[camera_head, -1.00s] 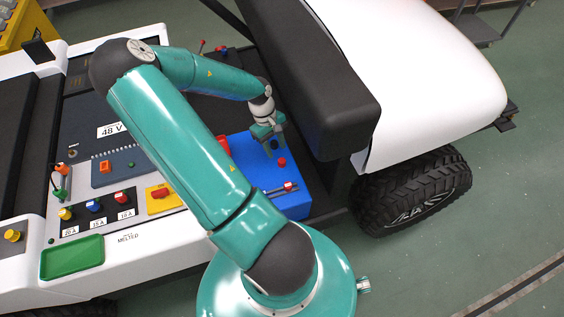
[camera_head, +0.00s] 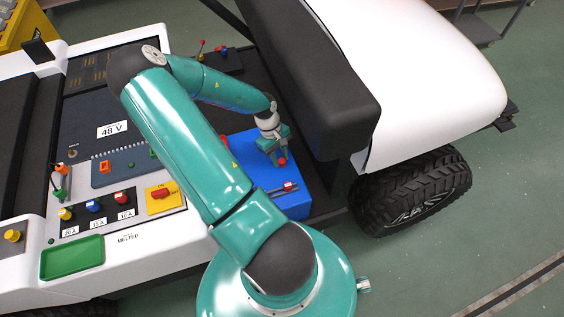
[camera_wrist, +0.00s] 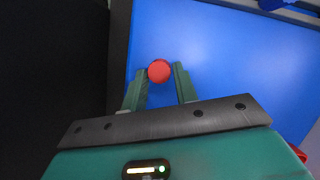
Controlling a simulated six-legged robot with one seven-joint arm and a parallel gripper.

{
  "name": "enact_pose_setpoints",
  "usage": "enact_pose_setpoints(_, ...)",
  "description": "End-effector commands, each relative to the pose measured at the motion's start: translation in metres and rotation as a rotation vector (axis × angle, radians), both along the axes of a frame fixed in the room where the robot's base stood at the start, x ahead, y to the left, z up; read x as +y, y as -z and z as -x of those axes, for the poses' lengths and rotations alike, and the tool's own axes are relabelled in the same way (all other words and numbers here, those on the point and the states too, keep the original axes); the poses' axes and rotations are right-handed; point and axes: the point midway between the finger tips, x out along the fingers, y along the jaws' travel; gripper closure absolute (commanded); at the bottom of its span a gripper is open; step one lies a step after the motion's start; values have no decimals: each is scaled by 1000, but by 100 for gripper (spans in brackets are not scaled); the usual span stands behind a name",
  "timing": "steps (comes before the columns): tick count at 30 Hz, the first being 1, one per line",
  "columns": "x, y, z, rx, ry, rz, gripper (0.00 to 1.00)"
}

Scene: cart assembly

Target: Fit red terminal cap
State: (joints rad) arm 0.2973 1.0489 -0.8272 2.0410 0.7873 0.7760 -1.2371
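The red terminal cap (camera_head: 282,161) is a small round red piece on the top of the blue box (camera_head: 262,172). It also shows as a red disc in the wrist view (camera_wrist: 159,71). My gripper (camera_head: 279,157) points down at the cap from above. In the wrist view its two green fingers (camera_wrist: 160,75) are apart, one on each side of the cap, with a small gap showing on both sides. Whether the fingertips are level with the cap or above it I cannot tell.
A small red-ended piece with dark rods (camera_head: 288,187) lies on the blue box near the cap. The black seat (camera_head: 325,95) stands close to the right of my gripper. A panel with coloured knobs (camera_head: 94,207) and a green tray (camera_head: 72,257) are at the left.

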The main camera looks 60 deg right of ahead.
Motion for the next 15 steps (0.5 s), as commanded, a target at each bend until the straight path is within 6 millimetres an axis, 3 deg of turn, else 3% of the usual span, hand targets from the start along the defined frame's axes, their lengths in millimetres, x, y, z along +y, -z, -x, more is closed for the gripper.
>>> enact_pose_setpoints(1, 0, 0, 0, 0, 0, 0, 83)
enact_pose_setpoints(3, 0, 0, 0, 0, 0, 0, 95)
enact_pose_setpoints(10, 0, -4, 0, -1, 0, 0, 95)
enact_pose_setpoints(15, 0, -21, -1, -3, 1, 1, 95)
